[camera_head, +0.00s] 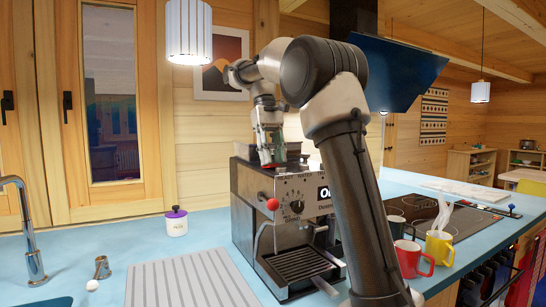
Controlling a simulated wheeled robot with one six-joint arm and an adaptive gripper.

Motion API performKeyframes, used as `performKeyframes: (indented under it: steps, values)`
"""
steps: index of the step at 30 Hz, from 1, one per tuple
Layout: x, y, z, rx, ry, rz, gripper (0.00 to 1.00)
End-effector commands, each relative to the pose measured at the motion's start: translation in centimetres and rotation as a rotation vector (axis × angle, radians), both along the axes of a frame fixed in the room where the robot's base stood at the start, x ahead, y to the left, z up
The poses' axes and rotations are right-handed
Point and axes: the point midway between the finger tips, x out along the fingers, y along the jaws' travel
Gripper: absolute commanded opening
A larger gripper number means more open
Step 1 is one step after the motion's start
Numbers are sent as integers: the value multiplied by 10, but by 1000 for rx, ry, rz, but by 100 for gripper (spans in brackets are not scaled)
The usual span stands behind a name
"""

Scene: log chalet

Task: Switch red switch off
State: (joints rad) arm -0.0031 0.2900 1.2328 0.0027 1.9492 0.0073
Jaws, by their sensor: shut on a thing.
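The coffee machine (249,202) stands on the blue counter, with a dial and labels on its front panel. A red ball-shaped knob (272,204) sticks out at the left of that front panel, below my gripper. My gripper (267,160) points down at the machine's top front edge, above and apart from the red knob. I cannot tell whether this piece is the red switch or belongs to the machine. My arm covers the right part of the machine.
Red (413,259) and yellow (439,248) mugs stand right of the machine, near a dark hob (470,222). A purple-lidded jar (176,222), a striped mat (190,283) and a tap (30,235) are to the left. A lamp (188,32) hangs above. Counter around the jar is clear.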

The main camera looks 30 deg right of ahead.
Motion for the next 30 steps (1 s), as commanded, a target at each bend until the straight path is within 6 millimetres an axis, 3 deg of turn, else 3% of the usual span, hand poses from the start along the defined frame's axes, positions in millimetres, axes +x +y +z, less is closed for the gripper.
performKeyframes:
  steps: [1,2,5,17,30]
  values:
    - [0,0,0,-1,-1,0,5]
    - [0,0,0,-1,-1,0,32]
    - [0,0,0,-1,-1,0,50]
    - [-1,0,0,0,-19,0,50]
    - [-12,0,-6,-1,-323,0,50]
